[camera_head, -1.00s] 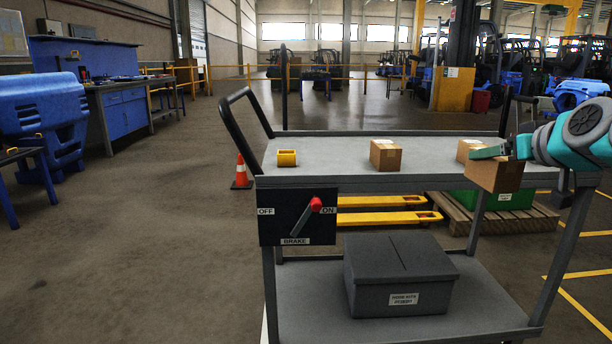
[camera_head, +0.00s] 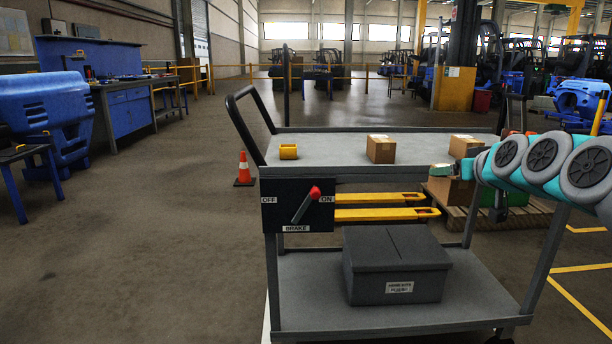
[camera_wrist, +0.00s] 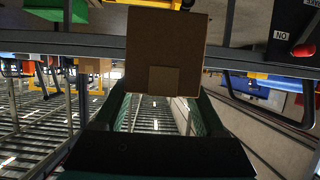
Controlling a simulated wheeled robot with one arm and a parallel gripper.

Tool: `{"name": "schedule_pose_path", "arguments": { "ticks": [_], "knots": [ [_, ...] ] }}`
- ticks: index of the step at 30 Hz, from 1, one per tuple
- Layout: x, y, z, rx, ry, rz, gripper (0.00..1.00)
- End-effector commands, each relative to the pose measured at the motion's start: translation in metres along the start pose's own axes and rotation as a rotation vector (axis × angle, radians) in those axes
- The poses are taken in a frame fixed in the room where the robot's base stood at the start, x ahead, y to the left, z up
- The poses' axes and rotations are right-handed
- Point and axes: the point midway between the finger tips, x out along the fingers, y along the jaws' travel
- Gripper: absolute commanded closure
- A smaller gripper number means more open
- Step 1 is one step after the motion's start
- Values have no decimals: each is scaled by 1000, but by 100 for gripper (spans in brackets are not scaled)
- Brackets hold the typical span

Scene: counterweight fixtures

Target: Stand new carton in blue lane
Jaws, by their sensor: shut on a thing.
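My gripper (camera_head: 446,171) is shut on a plain brown carton (camera_head: 452,191), at the near right side of the grey cart. The arm partly covers them. In the wrist view the held carton (camera_wrist: 165,50) fills the upper middle, beyond the two green fingers of my gripper (camera_wrist: 160,98). The carton looks about upright and clear of the deck. A brown carton (camera_head: 381,149) stands mid-deck on the cart and another carton (camera_head: 463,146) stands near its right end. No blue lane can be made out.
A dark grey box (camera_head: 396,266) sits on the lower shelf. An orange cone (camera_head: 243,170) stands left.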

Motion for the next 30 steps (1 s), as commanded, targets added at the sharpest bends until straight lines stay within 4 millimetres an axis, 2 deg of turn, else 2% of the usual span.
{"name": "schedule_pose_path", "arguments": {
  "ticks": [5, 7, 12, 15, 19, 24, 30],
  "knots": [
    [57, -32, 36, 5, -9, -2, 100],
    [83, -48, 56, 10, -9, -1, 100],
    [137, -86, 116, 22, -11, 7, 100],
    [160, -105, 154, 29, -11, 16, 100],
    [182, -128, 207, 33, -14, 29, 100],
    [195, -150, 269, 31, -19, 45, 100],
    [196, -162, 309, 23, -13, 61, 100]
  ]
}}
